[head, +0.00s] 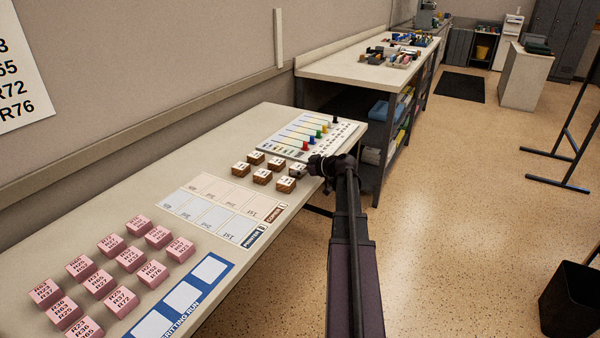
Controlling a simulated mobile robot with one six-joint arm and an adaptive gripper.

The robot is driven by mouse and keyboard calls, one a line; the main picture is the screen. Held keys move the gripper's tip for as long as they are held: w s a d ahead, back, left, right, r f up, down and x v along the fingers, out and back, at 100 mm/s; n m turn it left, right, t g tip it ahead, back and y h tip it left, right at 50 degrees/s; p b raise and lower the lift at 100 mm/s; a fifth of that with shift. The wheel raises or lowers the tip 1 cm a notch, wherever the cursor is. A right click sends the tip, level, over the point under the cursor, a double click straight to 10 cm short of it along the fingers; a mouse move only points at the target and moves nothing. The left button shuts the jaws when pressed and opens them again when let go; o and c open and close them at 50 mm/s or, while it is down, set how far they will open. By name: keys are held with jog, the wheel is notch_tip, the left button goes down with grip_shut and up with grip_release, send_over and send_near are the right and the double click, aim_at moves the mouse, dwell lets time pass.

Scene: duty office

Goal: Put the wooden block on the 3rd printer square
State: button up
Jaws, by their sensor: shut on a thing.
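Several wooden blocks with white labelled tops stand in two rows on the table; one is the near-right wooden block (286,185). My gripper (299,173) is at the right end of these rows, low over the table, and shut on a wooden block. The fingers and the held block are small and partly covered, so I cannot tell whether it is lifted. The third printer square from the label (195,208) is empty, as are the other squares.
Pink labelled blocks (130,258) stand at the left beside a blue strip with white squares (182,297). A board with coloured pegs (308,134) lies beyond the wooden blocks. The table surface (185,175) behind the card is clear.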

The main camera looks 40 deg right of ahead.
jog(key=shift+f, duration=0.2)
jog(key=o, duration=1.1)
jog(key=p+v, duration=0.4)
jog(key=v, duration=1)
jog(key=shift+f, duration=0.2)
